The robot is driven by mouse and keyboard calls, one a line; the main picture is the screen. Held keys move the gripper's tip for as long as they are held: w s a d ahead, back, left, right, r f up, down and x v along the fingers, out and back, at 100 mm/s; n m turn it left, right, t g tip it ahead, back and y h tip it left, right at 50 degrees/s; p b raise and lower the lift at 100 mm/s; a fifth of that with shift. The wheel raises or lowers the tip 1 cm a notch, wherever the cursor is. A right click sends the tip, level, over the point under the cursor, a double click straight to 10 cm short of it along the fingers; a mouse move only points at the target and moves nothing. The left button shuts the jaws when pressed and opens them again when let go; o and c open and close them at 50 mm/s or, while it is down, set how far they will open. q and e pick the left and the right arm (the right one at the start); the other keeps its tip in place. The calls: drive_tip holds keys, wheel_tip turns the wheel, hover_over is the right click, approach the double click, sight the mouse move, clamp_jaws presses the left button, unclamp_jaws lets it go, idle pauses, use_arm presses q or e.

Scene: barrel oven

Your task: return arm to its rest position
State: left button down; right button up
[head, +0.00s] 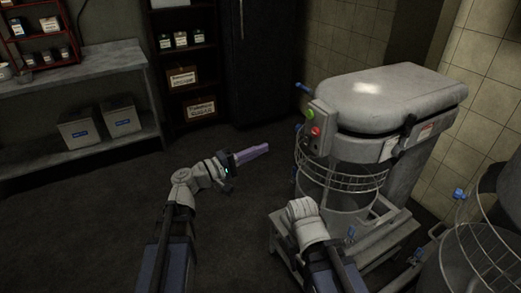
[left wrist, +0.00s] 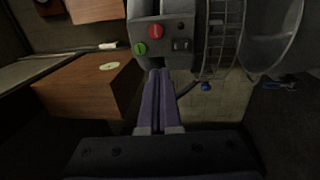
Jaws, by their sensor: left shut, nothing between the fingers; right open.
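My left gripper (head: 262,149) shows in the head view at the middle, held out over open floor to the left of the mixer. Its purple fingers also show in the left wrist view (left wrist: 160,100), shut together with nothing between them. The fingertips point toward the mixer's control panel in that view. My right arm comes in at the bottom of the head view, with its white joint in front of the mixer stand. My right gripper cannot be seen.
A large grey mixer (head: 385,100) with a red and a green button, wire guard (head: 340,180) and bowl stands at the right. Another wire guard (head: 480,255) is at the lower right. A metal table (head: 80,60) with two bins stands at the left. The floor between is clear.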

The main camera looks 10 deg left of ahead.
use_arm(q)
drive_tip(key=s+d+f+m+g+y, duration=0.25)
drive_tip(key=s+d+f+g, duration=0.25)
drive_tip(key=f, duration=0.3)
drive_tip(key=s+d+f+m+g+y, duration=0.2)
drive_tip(key=s+d+f+m+g, duration=0.25)
drive_tip(key=d+f, duration=0.2)
drive_tip(key=s+a+f+m+g+y, duration=0.2)
drive_tip(key=s+a+f+m+y, duration=0.2)
drive_tip(key=s+a+f+y, duration=0.45)
wheel_tip(320, 180, up, 12)
drive_tip(key=s+y+p, duration=0.1)
drive_tip(key=y+p, duration=0.2)
drive_tip(key=p, duration=1)
drive_tip(key=shift+y, duration=0.4)
drive_tip(key=shift+a, duration=0.15)
